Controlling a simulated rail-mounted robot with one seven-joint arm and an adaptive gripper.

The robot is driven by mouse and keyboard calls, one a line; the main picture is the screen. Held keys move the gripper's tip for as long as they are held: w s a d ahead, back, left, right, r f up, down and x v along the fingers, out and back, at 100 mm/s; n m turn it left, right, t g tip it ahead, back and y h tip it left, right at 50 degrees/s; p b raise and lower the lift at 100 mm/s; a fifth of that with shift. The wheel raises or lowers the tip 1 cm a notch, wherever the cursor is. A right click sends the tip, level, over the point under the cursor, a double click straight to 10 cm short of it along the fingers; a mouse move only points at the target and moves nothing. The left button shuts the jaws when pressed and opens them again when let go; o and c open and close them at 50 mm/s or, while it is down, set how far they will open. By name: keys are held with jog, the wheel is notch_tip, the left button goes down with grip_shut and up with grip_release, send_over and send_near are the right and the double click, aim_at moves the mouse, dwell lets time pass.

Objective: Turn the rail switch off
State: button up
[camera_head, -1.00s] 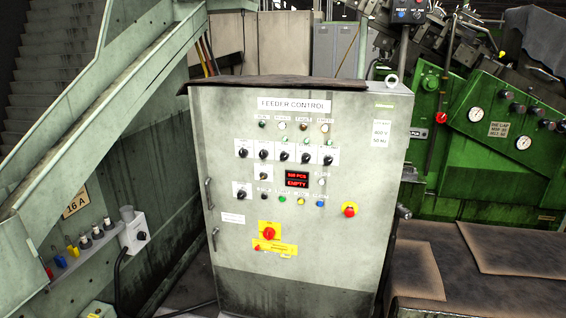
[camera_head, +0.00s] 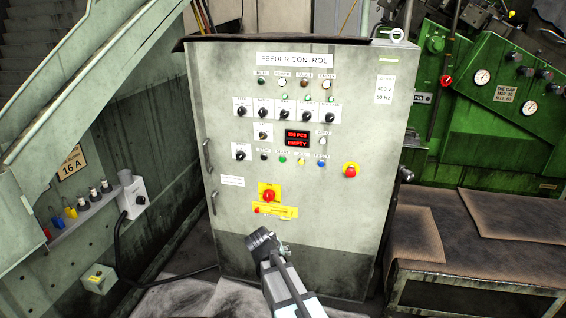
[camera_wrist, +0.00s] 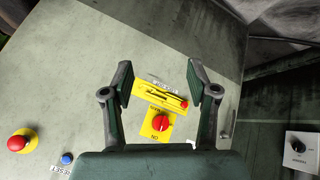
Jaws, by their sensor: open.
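The feeder control cabinet (camera_head: 330,215) stands upright in the middle of the head view. A row of several black selector knobs (camera_head: 284,113) runs across its upper face, with one more knob (camera_head: 240,152) at the left. Their labels are too small for me to tell which is the rail switch. My gripper (camera_head: 263,240) is low in front of the cabinet, below the knobs. In the wrist view my gripper (camera_wrist: 160,80) is open and empty, its fingers framing the red rotary switch (camera_wrist: 160,123) on a yellow plate. I cannot tell that any finger touches it.
A red emergency button (camera_head: 350,170) is on the cabinet's right side. Coloured push buttons (camera_head: 300,160) sit below the red display (camera_head: 297,138). A brown-covered bench (camera_head: 500,212) stands at the right. A grey socket wall with a cable (camera_head: 130,200) is at the left.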

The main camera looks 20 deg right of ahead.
jog(key=w+d+r+m+t+h+b, duration=0.15)
jog(key=w+r, duration=0.35)
jog(key=r, duration=0.5)
jog(key=w+r+m+t+h, duration=0.1)
jog(key=w+r+t, duration=0.25)
jog(key=r, duration=0.65)
jog(key=m+t+h, duration=0.2)
jog(key=m+t, duration=0.1)
jog(key=t, duration=0.2)
send_near(283, 116)
jog(key=p+x, duration=0.1)
jog(key=x, duration=0.8)
jog(key=shift+w+d, duration=0.2)
jog(key=shift+w, duration=0.05)
grip_shut()
